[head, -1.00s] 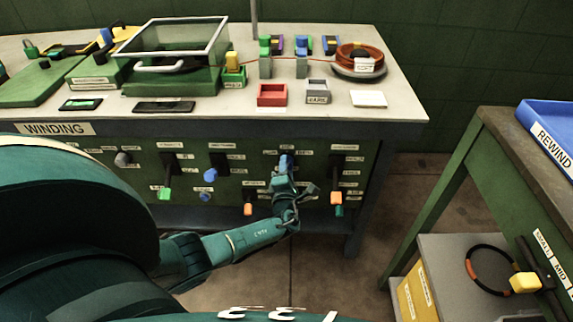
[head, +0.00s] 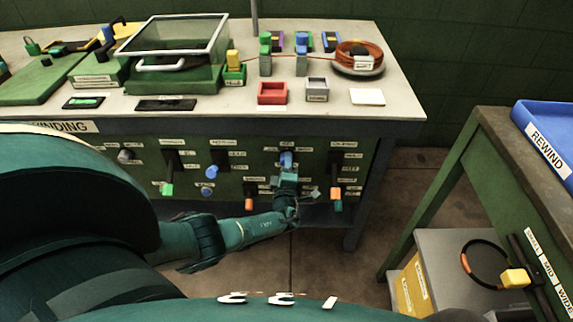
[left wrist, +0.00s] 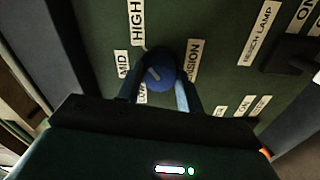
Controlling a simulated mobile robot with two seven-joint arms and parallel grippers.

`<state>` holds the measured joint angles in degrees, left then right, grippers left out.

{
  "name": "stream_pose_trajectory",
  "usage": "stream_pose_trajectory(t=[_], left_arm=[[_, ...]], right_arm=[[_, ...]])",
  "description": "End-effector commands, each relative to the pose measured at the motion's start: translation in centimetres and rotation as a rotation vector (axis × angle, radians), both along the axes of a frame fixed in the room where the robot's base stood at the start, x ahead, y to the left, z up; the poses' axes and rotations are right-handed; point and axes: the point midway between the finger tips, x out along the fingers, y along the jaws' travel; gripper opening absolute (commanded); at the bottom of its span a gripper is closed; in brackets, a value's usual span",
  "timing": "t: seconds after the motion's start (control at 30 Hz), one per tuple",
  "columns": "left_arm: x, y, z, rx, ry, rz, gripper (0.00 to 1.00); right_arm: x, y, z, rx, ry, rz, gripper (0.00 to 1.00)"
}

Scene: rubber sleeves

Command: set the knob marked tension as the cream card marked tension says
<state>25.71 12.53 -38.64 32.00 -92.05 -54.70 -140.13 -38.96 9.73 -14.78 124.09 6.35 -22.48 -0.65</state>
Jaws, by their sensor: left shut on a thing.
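The blue tension knob (left wrist: 161,75) is on the green front panel, with the label TENSION (left wrist: 193,62) to its right in the left wrist view. The labels HIGH (left wrist: 137,22) and MID (left wrist: 123,64) stand on its left; a third below is partly hidden. Its pale pointer mark lies left of centre, slanting up-left toward the MID side. My left gripper (left wrist: 160,88) is shut on the knob, a finger on each side. In the head view the knob (head: 287,159) shows above my left gripper (head: 286,172). A cream card (head: 367,97) lies on the bench; its writing is unreadable.
The bench top (head: 215,105) overhangs the panel. A side table (head: 490,125) stands at the right, with open floor between.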

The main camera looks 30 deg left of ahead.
Motion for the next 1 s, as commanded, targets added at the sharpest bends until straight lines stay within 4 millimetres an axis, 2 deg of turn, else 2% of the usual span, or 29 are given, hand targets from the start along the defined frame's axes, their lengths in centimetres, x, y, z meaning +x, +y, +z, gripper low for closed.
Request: stream_pose_trajectory(t=[0.3, 0.33, 0.57, 0.87, 1.0], left_arm=[[0.0, 0.1, 0.0, 0.006, 0.002, 0.000, 0.14], [0.0, 0.1, 0.0, 0.006, 0.002, 0.000, 0.38], [0.0, 0.0, 0.0, 0.004, 0.001, 0.000, 0.57], [-0.2, -0.1, 0.0, 0.002, 0.001, -0.001, 0.58], [-1.5, -0.9, 0.2, 0.002, 0.003, -0.002, 0.58]], right_arm=[[0.0, 0.0, -0.1, -0.002, 0.001, 0.001, 0.52], [0.0, 0.0, -0.1, -0.002, 0.001, 0.001, 0.52], [-0.1, 0.0, -0.1, -0.001, 0.002, 0.001, 0.52], [-0.1, 0.0, 0.1, -0.003, 0.002, 0.001, 0.52], [-0.1, -0.1, 1.0, -0.014, -0.001, 0.002, 0.52]])
